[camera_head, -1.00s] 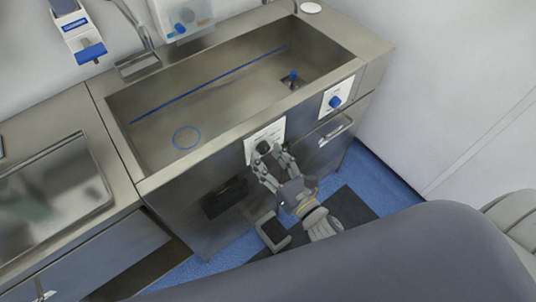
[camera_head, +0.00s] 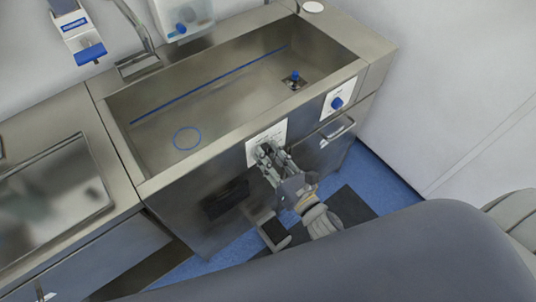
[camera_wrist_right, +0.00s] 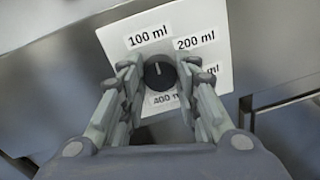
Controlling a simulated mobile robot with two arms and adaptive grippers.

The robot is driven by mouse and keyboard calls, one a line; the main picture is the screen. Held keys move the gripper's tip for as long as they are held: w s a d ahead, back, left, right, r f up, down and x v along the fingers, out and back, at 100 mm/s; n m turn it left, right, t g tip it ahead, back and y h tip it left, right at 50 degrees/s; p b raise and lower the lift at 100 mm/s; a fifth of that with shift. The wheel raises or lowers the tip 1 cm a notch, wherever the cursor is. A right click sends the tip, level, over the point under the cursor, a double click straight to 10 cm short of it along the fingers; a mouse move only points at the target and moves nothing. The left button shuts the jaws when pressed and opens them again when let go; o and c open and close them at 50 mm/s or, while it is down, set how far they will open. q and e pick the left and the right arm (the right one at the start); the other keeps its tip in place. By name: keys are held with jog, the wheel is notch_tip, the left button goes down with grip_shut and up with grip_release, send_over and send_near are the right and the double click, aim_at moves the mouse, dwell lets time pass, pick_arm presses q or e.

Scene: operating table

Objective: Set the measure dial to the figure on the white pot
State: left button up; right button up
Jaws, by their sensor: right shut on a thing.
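The measure dial (camera_wrist_right: 158,72) is a black round knob on a white plate (camera_wrist_right: 205,35) on the sink front. Its white mark points nearly straight up, between the 100 ml and 200 ml labels. A 400 ml label shows below the knob, and another label at right is partly covered. The plate also shows in the head view (camera_head: 254,152). My right gripper (camera_wrist_right: 158,77) is shut on the dial, one finger on each side; it also shows in the head view (camera_head: 266,151). I cannot make out a white pot or its figure. My left gripper is out of view.
A second white plate with a blue knob (camera_head: 337,103) is to the right, above a drawer handle (camera_head: 338,129). The steel sink (camera_head: 220,95) lies above. A white round thing (camera_head: 312,7) is at the back right corner.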

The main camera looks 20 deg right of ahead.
jog(key=m+p, duration=0.1)
jog(key=m, duration=0.2)
jog(key=shift+s+m+g, duration=0.1)
jog(key=shift+m+g, duration=0.2)
jog(key=m+p, duration=0.1)
jog(key=m, duration=0.1)
jog(key=shift+m, duration=0.3)
jog(key=m+p, duration=0.1)
jog(key=m, duration=0.2)
jog(key=m+p, duration=0.2)
jog(key=m, duration=0.2)
jog(key=shift+s+m+g+y, duration=0.15)
jog(key=shift+m+g+y, duration=0.15)
jog(key=m+p, duration=0.1)
jog(key=m, duration=0.5)
jog(key=m+y+p, duration=0.1)
jog(key=m, duration=0.5)
jog(key=shift+d+f, duration=0.15)
jog(key=m, duration=0.3)
jog(key=shift+f+m+y, duration=0.1)
jog(key=shift+m+y, duration=0.2)
jog(key=m, duration=0.4)
jog(key=shift+m, duration=0.3)
